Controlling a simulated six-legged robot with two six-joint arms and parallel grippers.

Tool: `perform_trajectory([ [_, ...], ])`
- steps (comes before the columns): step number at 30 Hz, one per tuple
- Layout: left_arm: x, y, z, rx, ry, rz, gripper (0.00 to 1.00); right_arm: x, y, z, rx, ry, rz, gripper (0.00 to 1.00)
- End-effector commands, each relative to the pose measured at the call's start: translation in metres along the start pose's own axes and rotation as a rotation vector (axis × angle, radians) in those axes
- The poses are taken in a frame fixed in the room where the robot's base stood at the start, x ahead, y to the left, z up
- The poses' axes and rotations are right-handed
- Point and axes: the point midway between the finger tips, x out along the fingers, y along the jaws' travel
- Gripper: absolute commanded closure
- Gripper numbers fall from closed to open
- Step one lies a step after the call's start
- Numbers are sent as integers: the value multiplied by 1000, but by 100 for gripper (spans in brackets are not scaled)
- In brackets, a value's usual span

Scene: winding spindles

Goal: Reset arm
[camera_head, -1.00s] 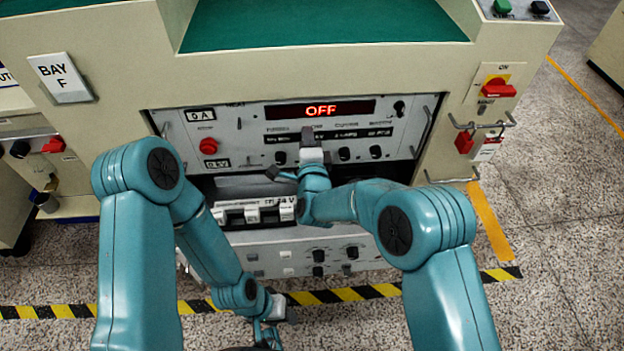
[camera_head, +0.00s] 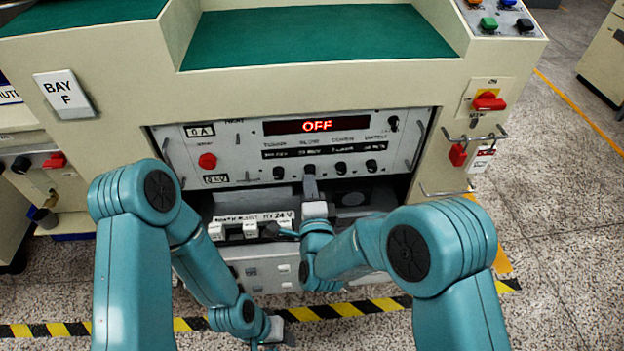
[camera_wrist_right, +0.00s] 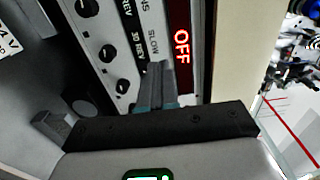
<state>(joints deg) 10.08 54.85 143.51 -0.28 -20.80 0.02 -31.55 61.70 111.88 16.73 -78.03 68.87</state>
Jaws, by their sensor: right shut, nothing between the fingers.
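My right gripper (camera_head: 310,180) is shut and empty, in front of the lower edge of the control panel (camera_head: 236,150). In the right wrist view its closed fingers (camera_wrist_right: 157,85) point at the panel, close to the "SLOW" lettering; I cannot tell whether they touch it. The display (camera_head: 318,125) reads OFF in red. A row of black knobs (camera_head: 340,168) lies below it, and one is partly hidden by my gripper. My left arm reaches down on the left, and its gripper (camera_head: 272,345) is cut off by the bottom edge, so its jaws cannot be made out.
A red button (camera_head: 207,160) is at the panel's left. A red rotary switch (camera_head: 489,101) and metal handle (camera_head: 474,137) stick out at right. Striped floor tape (camera_head: 350,308) runs in front.

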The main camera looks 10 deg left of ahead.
Motion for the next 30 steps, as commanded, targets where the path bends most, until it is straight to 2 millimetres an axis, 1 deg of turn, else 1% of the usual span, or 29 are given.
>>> perform_trajectory([
  [4, 0, 0, 0, 0, 0, 0, 57, -4, 0, 0, 0, 1, 1, 100],
  [6, 0, 0, 0, 0, 0, 0, 57, -3, 3, -8, 1, 15, 6, 100],
  [8, 0, 0, 0, 0, 0, 0, 57, 0, 8, -27, 6, 49, 15, 100],
  [11, 0, 0, 0, 0, 0, 0, 57, 3, 24, -86, 17, 152, 50, 100],
  [12, 0, 0, 0, 0, 0, 0, 57, -2, 35, -116, 20, 199, 79, 100],
  [14, 0, 0, 0, 0, 0, 0, 57, -16, 62, -157, 22, 251, 162, 100],
  [15, 0, 0, 0, 0, 0, 0, 57, -31, 84, -180, 11, 268, 241, 100],
  [17, 0, 0, 0, 0, 0, 0, 57, -58, 118, -205, -31, 263, 386, 100],
  [18, 0, 0, 0, 0, 0, 0, 57, -80, 142, -216, -68, 238, 493, 100],
  [19, 0, 0, 0, 0, 0, 0, 57, -98, 159, -221, -100, 209, 576, 100],
  [20, 0, 0, 0, 0, 0, 0, 57, -116, 174, -223, -131, 168, 657, 100],
  [21, 0, 0, 0, 0, 0, 0, 57, -141, 192, -222, -175, 101, 758, 100],
  [23, 0, 0, 0, 0, 0, 0, 57, -178, 214, -214, -238, -23, 888, 100],
  [24, 0, 0, 0, 0, 0, 0, 57, -200, 224, -206, -278, -115, 958, 100],
  [26, 0, 0, 0, 0, 0, 0, 57, -231, 234, -191, -337, -262, 1038, 100],
  [27, 0, 0, 0, 0, 0, 0, 57, -249, 237, -179, -379, -365, 1075, 100],
  [29, 0, 0, 0, 0, 0, 0, 57, -273, 240, -162, -443, -526, 1111, 100],
  [30, 0, 0, 0, 0, 0, 0, 57, -289, 241, -150, -485, -635, 1127, 100],
])
